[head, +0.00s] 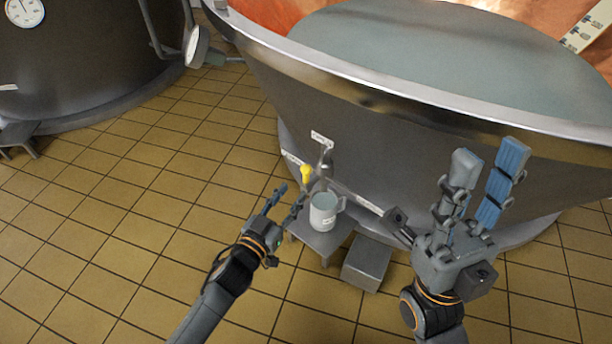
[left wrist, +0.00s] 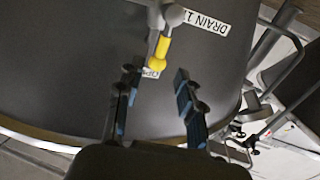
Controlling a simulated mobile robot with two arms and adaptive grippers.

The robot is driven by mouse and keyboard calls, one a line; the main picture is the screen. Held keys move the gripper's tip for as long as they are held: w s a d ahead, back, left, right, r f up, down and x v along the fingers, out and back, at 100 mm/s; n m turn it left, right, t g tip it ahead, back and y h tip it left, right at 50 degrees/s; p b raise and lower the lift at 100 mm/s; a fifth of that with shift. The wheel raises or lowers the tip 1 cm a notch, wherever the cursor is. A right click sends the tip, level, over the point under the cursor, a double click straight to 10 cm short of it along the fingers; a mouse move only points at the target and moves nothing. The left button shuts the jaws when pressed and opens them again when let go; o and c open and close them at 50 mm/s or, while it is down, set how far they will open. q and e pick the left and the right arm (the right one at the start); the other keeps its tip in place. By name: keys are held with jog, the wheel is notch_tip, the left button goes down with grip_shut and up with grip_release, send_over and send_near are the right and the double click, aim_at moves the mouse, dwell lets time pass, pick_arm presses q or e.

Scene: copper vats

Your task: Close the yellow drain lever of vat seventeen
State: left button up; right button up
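The yellow drain lever (head: 306,173) is on the tap low on the front wall of the large vat (head: 300,115). In the left wrist view the lever (left wrist: 158,52) hangs from a grey fitting beside a label (left wrist: 196,22) reading "DRAIN 1", its last part hidden. A second small label is partly covered. My left gripper (head: 291,196) is open and empty, just short of the lever; in the left wrist view its fingertips (left wrist: 156,74) lie either side of the lever's line, with the lever's round end near the gap. My right gripper (head: 490,155) is open and empty, in front of the vat's right part.
A white jug (head: 322,212) stands on a small metal stool (head: 318,240) below the tap, close to my left gripper. A grey step (head: 367,262) is beside it. Another dark vat (head: 80,60) stands at upper left. Tiled floor (head: 120,230) at left is clear.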

aim_at(305, 176)
pick_arm(q)
jog(key=b+x, duration=0.2)
jog(key=x, duration=0.6)
jog(key=shift+w+d+f, duration=0.1)
jog(key=shift+w, duration=0.2)
grip_shut()
